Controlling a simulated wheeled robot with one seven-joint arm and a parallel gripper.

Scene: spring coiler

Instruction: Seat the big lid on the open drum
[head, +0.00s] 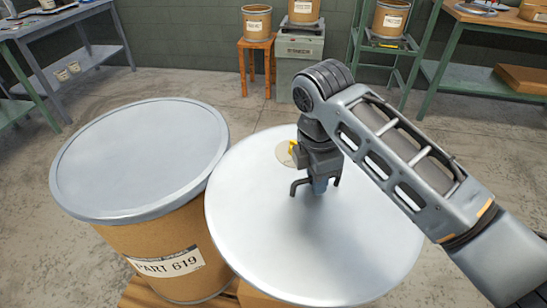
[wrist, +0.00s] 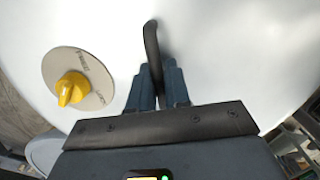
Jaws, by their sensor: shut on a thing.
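The big lid (head: 255,225) is a wide, shiny silver disc right of centre in the head view. It fills most of the wrist view (wrist: 230,50). My gripper (head: 318,186) is shut on the dark bar handle (wrist: 152,45) at the lid's middle. A yellow knob (wrist: 70,90) on a pale round plate (wrist: 98,99) is beside the handle. The lid hides most of what is beneath it; a brown edge (head: 262,299) shows under its near rim. I cannot see an open drum mouth, nor tell whether the lid rests on anything.
A brown drum (head: 170,245) labelled PART 619, with a flat grey top (head: 140,155), stands close to the lid's left. Behind are a wooden stool (head: 255,50), a grey cabinet (head: 300,50) and a green rack (head: 390,50), each bearing a small drum. Benches stand at both sides.

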